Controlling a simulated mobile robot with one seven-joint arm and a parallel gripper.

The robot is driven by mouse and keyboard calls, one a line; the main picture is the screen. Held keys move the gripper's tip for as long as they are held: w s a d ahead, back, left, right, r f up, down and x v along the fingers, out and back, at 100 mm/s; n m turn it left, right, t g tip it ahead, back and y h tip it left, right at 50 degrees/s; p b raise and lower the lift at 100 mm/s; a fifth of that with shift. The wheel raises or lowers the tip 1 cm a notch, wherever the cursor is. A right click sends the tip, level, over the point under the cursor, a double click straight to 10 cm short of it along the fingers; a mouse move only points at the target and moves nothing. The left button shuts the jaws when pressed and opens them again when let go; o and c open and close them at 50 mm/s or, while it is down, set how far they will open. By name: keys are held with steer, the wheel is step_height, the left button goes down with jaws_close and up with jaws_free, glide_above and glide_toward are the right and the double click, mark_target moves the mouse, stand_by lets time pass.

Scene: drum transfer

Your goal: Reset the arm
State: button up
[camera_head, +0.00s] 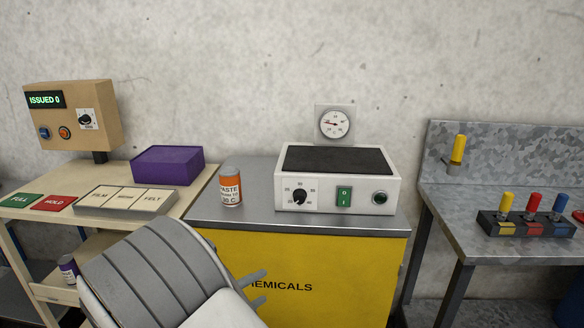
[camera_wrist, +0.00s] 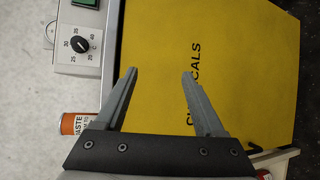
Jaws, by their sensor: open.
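My arm (camera_head: 160,275) rises from the bottom of the head view, left of centre, in front of the yellow chemicals cabinet (camera_head: 330,270). My gripper (camera_head: 257,288) points right across the cabinet's front, and its fingertips cover part of the lettering. In the wrist view my gripper (camera_wrist: 160,75) has its two fingers spread, with nothing between them but the cabinet's yellow front (camera_wrist: 225,60). The gripper is open and empty.
At left are a purple box (camera_head: 168,166), a control box (camera_head: 72,115) and a cart (camera_head: 120,215). At right a metal bench (camera_head: 450,210) holds a coloured-handle rack (camera_head: 525,222).

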steer(key=s+d+r+m+g+y, duration=0.2)
steer(key=s+d+r+m+g, duration=0.4)
steer(key=d, duration=0.5)
steer(key=s+d+r+m+g+y, duration=0.2)
steer(key=s+d+r+m+g, duration=0.15)
steer(key=s+d+r, duration=0.6)
steer(key=s+d+r+m+t+y, duration=0.2)
steer(key=s+m+t+y, duration=0.1)
steer(key=s+y, duration=0.3)
step_height(320, 180, up, 13)
steer(key=s+h+p, duration=0.1)
steer(key=p, duration=1.1)
steer(key=shift+s+f, duration=0.1)
